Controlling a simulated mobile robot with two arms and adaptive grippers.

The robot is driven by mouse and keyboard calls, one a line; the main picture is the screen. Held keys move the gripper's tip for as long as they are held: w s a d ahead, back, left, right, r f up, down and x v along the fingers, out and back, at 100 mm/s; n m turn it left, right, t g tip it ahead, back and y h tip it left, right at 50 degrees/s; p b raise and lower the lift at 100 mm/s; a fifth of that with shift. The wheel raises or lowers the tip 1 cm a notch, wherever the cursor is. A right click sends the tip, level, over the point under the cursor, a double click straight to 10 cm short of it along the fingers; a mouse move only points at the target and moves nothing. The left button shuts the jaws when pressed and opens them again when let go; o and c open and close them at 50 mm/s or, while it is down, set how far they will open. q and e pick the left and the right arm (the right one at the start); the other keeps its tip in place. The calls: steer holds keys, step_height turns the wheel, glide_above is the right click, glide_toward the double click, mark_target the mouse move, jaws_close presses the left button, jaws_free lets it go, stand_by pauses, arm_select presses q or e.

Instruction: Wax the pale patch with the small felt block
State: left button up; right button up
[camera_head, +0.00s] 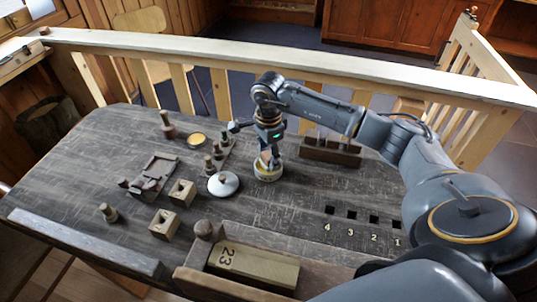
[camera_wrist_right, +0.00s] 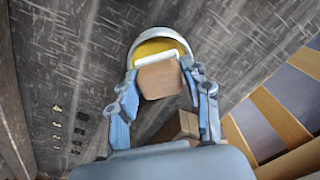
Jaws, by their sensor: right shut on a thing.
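My right gripper (camera_head: 267,151) points down over a round tin (camera_head: 268,174) on the dark table. It is shut on the small felt block (camera_wrist_right: 159,80), a brown wooden block with a white felt edge, which also shows between the fingers in the head view (camera_head: 266,157). In the wrist view the block is at the mouth of the tin (camera_wrist_right: 136,46), which has yellow wax (camera_wrist_right: 152,47) inside. I cannot tell whether the felt touches the wax. I cannot pick out the pale patch with certainty. My left gripper is out of view.
A white knobbed lid (camera_head: 223,185) lies left of the tin. A yellow-topped round dish (camera_head: 196,139), spools and holed wooden blocks (camera_head: 182,193) stand further left. A dark rack (camera_head: 330,152) is behind right. Numbered square holes (camera_head: 351,215) are at front right, with clear table between.

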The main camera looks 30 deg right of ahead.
mark_target(269, 154)
steer(key=shift+f+b, duration=0.4)
steer(key=shift+f, duration=0.05)
stand_by(0.7)
steer(key=shift+s+a+f+b, duration=0.1)
steer(key=shift+s+f+b, duration=0.1)
steer(key=shift+f+b, duration=0.2)
stand_by(2.1)
steer(key=shift+r, duration=0.15)
steer(key=shift+w+r+p, duration=0.2)
steer(key=shift+r+p, duration=0.6)
steer(key=shift+r, duration=0.5)
steer(key=shift+r+p, duration=1.25)
steer(key=shift+r, duration=1.1)
